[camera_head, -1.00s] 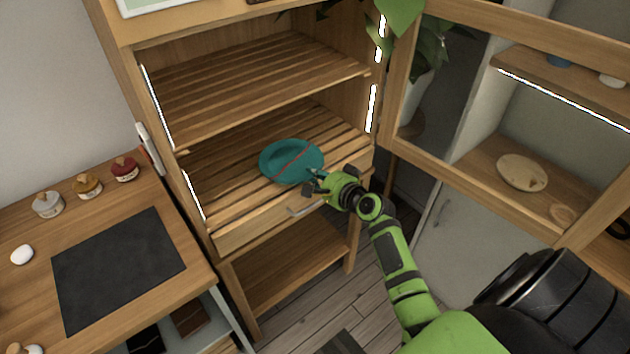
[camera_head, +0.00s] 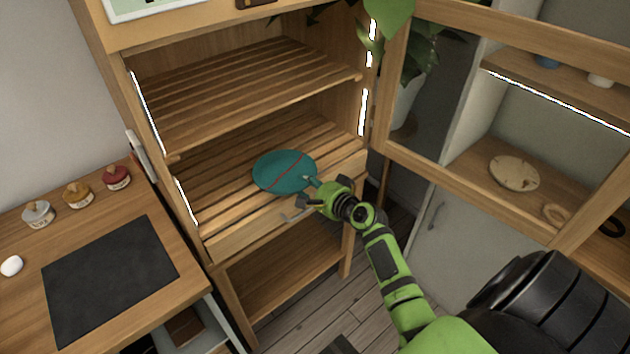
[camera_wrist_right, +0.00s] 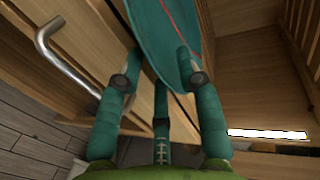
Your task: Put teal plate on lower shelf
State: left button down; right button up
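The teal plate (camera_head: 284,173) with a thin red seam lies on the slatted lower shelf (camera_head: 218,203) of the wooden cabinet, near its front right. Its rim also shows in the right wrist view (camera_wrist_right: 163,25). My right gripper (camera_head: 304,196) is at the plate's front right edge, over the shelf's front board. Its fingers are spread apart, with one by the rim and another out in front. In the right wrist view the right gripper (camera_wrist_right: 160,60) has its fingers apart near the rim; light contact cannot be ruled out. My left gripper is not in view.
The slatted upper shelf (camera_head: 250,90) above is empty. A metal handle (camera_wrist_right: 65,60) is on the front board close to my fingers. The open glass door (camera_head: 470,190) stands to the right. A counter (camera_head: 210,290) with several small jars is at the left.

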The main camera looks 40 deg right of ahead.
jog(key=shift+s+r, duration=0.15)
jog(key=shift+s, duration=0.15)
jog(key=v, duration=1.1)
jog(key=shift+s+b, duration=0.25)
jog(key=shift+b, duration=0.05)
jog(key=shift+r, duration=0.1)
